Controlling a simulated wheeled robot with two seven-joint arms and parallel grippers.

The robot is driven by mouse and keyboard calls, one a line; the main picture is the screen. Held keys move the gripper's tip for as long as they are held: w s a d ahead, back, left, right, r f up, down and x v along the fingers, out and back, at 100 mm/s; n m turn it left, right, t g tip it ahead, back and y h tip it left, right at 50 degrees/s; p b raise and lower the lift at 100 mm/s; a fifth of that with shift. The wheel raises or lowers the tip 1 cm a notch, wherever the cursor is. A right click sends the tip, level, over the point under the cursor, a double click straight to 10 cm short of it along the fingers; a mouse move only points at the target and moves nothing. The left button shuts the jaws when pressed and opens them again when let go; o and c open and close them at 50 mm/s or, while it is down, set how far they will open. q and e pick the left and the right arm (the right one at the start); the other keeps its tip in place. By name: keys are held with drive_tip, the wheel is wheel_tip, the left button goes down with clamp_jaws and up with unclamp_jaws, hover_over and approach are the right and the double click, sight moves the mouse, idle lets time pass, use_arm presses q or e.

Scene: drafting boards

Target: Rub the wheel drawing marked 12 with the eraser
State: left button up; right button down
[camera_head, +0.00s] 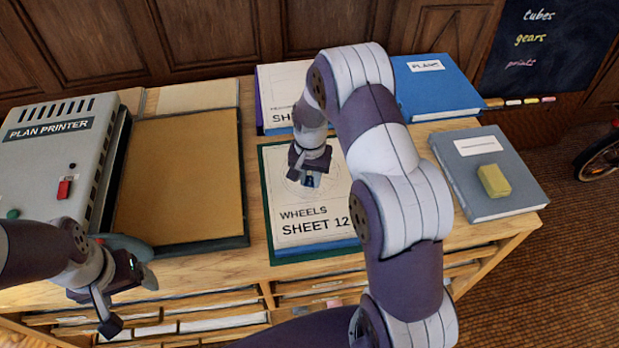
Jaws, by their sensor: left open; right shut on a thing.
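The wheel drawing sheet marked 12 (290,226) lies on a pad with a blue edge, on a green mat in the middle of the desk top. Its printed words read "WHEELS SHEET 12", and part of the round drawing shows above them. My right gripper (311,176) points down over the drawing, shut on a small blue thing, seemingly the eraser (311,181), mostly hidden by the fingers. I cannot tell whether it touches the paper. My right arm covers the sheet's right part. My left gripper (128,301) is open and empty at the desk's front left.
A plan printer (52,150) and a brown board (180,180) stand to the left. Another sheet (282,90) lies behind, partly hidden. A blue plans book (435,88) and a grey book (500,190) bearing a yellow block (494,181) are right. Open drawers (190,318) lie below the front edge.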

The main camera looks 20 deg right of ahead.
drive_tip(key=shift+r+p, duration=1.25)
drive_tip(key=shift+r, duration=0.6)
